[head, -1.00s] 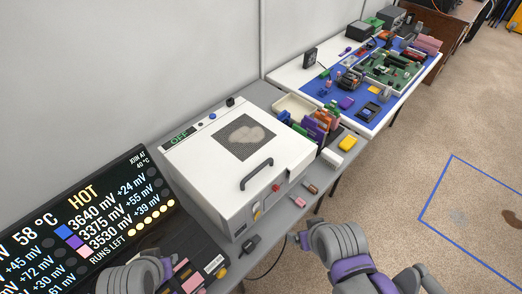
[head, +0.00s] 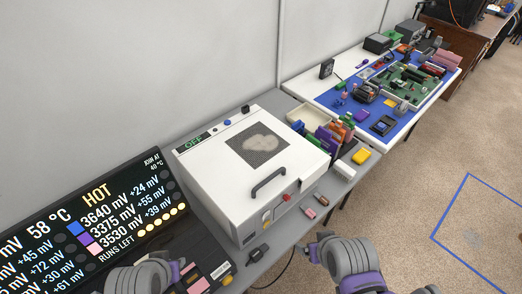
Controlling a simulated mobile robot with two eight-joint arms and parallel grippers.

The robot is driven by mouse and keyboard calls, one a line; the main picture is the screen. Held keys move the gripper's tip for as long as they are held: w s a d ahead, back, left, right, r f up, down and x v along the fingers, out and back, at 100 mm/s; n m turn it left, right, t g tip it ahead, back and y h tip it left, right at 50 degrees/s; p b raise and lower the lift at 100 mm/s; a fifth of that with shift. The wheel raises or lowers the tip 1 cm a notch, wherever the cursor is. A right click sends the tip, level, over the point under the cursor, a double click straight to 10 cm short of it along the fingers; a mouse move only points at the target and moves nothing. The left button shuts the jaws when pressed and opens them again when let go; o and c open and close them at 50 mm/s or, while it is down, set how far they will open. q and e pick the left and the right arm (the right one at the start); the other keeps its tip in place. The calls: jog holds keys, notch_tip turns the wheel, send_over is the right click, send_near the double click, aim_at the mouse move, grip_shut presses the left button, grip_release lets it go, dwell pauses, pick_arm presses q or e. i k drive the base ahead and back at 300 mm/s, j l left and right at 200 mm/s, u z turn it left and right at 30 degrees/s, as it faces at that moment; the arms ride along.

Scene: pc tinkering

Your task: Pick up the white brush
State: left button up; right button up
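I cannot make out a white brush for certain. A small white block-like thing (head: 345,170) lies on the grey bench beside a yellow block (head: 361,157); it is too small to tell whether it is the brush. My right gripper (head: 309,251) is at the bottom centre, by the bench's front edge, with nothing visible in it. My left gripper (head: 172,270) is at the bottom left, over the dark panel near the small pink and purple blocks. The fingers of both are too small or hidden to tell open from shut.
A white box with a handle (head: 230,190) fills the middle of the bench. A readout screen (head: 80,225) stands at the left. Colourful packs (head: 325,137) stand behind the yellow block. A blue mat (head: 350,112) with electronics lies farther back. The floor at the right is open.

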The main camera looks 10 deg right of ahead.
aim_at(341, 170)
jog(key=l+u, duration=0.35)
jog(key=l, duration=0.3)
jog(key=l+u, duration=0.3)
jog(key=l, duration=0.4)
jog(key=k+l+u, duration=0.1)
jog(key=l+u, duration=0.25)
jog(key=l, duration=0.3)
